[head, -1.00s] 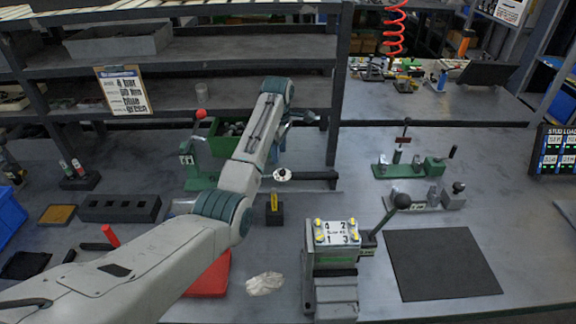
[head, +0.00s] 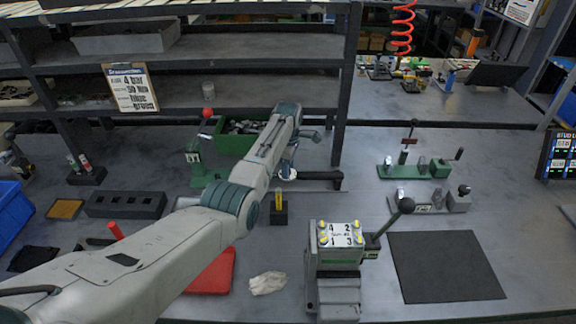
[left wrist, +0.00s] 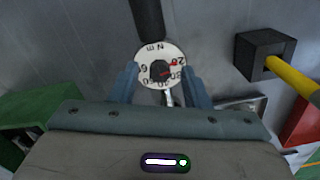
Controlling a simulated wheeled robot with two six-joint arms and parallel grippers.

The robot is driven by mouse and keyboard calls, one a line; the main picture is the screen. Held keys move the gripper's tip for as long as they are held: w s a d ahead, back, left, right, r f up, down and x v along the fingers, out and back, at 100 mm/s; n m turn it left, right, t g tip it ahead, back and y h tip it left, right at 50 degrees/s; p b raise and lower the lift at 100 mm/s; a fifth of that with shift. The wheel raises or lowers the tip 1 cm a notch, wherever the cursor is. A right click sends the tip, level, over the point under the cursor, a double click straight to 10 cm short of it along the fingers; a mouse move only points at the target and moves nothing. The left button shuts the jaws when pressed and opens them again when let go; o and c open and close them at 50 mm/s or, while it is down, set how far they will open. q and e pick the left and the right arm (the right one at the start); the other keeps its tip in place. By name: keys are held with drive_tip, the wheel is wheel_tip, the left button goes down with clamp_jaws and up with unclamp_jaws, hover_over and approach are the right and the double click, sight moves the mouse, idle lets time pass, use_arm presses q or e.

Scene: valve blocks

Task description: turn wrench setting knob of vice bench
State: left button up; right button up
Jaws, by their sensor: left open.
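The wrench setting knob (left wrist: 159,69) is a small black knob with a red pointer on a round white dial marked "N m". In the head view the white dial (head: 288,174) is at the middle of the bench, at the left end of a black bar. My left gripper (left wrist: 161,82) is open, with one blue-grey finger on each side of the dial in the left wrist view. Whether the fingers touch it cannot be told. In the head view my left gripper (head: 289,158) is just above the dial, partly hidden by its own arm. My right gripper is not in view.
A yellow-handled tool stands in a black block (head: 279,215) just in front of the dial. A vice with a valve block (head: 340,234) and a lever stands front centre. A green bin (head: 235,143) is behind my arm. A dark mat (head: 445,266) lies clear at right.

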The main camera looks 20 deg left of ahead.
use_arm(q)
drive_tip(key=shift+f, duration=0.1)
clamp_jaws()
